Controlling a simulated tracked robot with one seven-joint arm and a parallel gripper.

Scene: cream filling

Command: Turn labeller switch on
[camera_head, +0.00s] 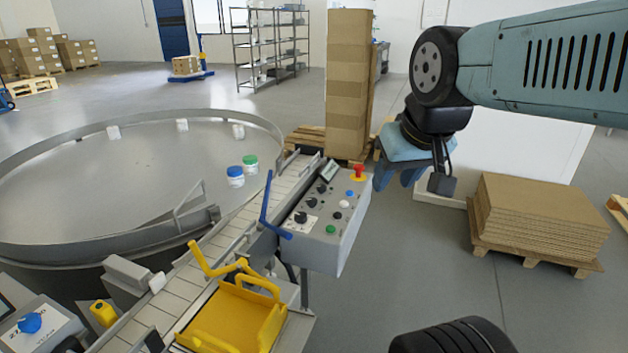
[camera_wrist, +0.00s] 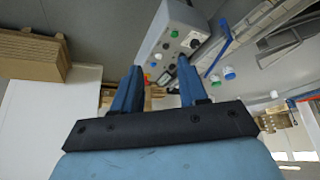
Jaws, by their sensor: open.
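The grey control box (camera_head: 338,225) stands beside the conveyor in the head view, with several black rotary switches, coloured buttons, a small screen and a red emergency button (camera_head: 359,171) on a yellow base. One black switch on a white plate (camera_head: 301,218) sits at its near left; I cannot read which switch is the labeller's. My gripper (camera_head: 397,181) is open and empty, to the right of the box and apart from it. In the wrist view my blue fingers (camera_wrist: 156,90) point toward the box (camera_wrist: 172,42), which is rotated there.
A conveyor (camera_head: 240,226) runs along the box's left side, with a blue lever (camera_head: 268,205) near the panel. A round table (camera_head: 120,175) with jars lies left. Cardboard sheets (camera_head: 540,215) on a pallet stand right; a tall carton stack (camera_head: 347,85) is behind. Floor between is clear.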

